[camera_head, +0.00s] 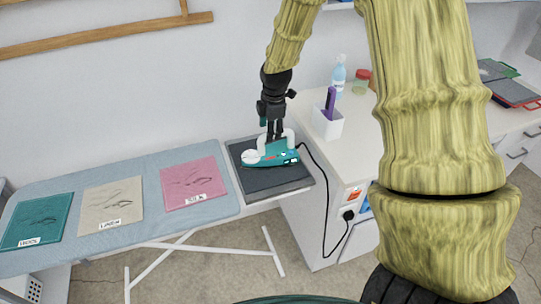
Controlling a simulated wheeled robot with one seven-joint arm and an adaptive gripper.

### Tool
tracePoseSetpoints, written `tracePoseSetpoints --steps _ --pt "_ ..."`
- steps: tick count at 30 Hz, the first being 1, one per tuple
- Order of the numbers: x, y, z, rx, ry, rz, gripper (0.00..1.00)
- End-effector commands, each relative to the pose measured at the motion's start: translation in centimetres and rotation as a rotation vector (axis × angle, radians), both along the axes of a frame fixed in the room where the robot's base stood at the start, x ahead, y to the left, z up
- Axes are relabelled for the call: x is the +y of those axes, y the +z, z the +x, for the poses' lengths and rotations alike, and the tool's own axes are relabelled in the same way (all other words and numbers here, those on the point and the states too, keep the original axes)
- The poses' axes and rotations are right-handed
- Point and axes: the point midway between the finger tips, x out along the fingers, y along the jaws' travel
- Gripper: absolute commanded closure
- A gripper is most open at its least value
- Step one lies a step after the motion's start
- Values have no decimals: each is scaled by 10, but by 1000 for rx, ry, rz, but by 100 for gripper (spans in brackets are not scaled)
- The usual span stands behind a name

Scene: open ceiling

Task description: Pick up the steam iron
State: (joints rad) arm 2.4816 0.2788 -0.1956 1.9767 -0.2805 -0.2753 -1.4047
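The steam iron (277,159) is teal and white and lies on a dark grey rest pad (270,182) at the right end of the ironing board. Its black cord runs right and down to a socket in the cabinet side. My gripper (274,133) points down directly over the iron, with its dark fingers at the white handle. The fingers are small and partly merge with the handle, so I cannot tell whether they grip it. The iron appears to rest on the pad.
The ironing board (120,188) carries teal, beige and pink cloth squares (194,182). A white counter (362,140) to the right holds a white holder (327,124) with a purple item, a spray bottle (338,78) and a red-lidded jar (361,83). A wooden rail (100,36) is on the wall.

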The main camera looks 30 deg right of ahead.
Motion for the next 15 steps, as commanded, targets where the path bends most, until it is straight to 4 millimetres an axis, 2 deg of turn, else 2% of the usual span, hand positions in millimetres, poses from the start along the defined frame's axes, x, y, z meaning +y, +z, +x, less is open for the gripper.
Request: tracePoseSetpoints --steps 5,15 --pt "-2 -9 1 3 -1 1 50" --pt "-6 -39 7 3 -1 1 50"
